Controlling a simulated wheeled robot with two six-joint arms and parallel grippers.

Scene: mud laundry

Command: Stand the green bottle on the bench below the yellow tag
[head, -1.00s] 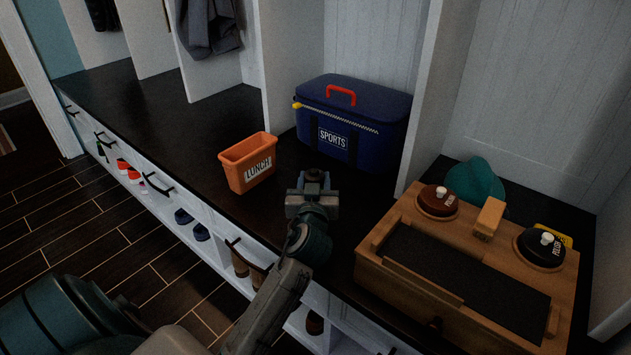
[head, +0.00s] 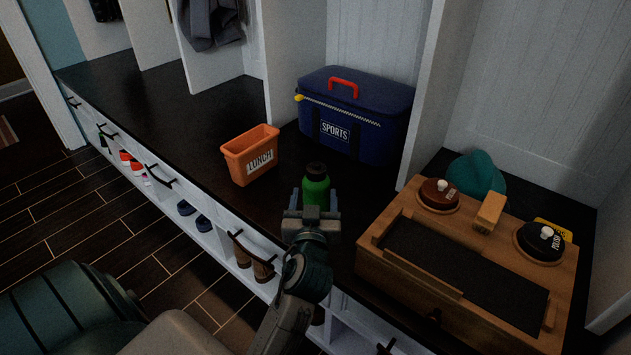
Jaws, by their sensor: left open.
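The green bottle (head: 316,187) with a dark cap stands upright on the dark bench (head: 215,190), in front of the blue sports bag. Its lower part is hidden behind my left gripper (head: 314,202). The left gripper is open, on the near side of the bottle, with its fingertips at either side of the bottle's lower part; I cannot tell whether they touch it. A yellow piece (head: 553,230) shows partly behind the wooden box at the right; I cannot tell whether it is the yellow tag. My right gripper is not in view.
An orange lunch bin (head: 250,155) stands left of the bottle, the blue sports bag (head: 355,115) behind it. A wooden box (head: 470,275) with polish tins stands right, a teal cap (head: 476,174) behind it. White dividers (head: 425,95) split the bench. The bench's left stretch is clear.

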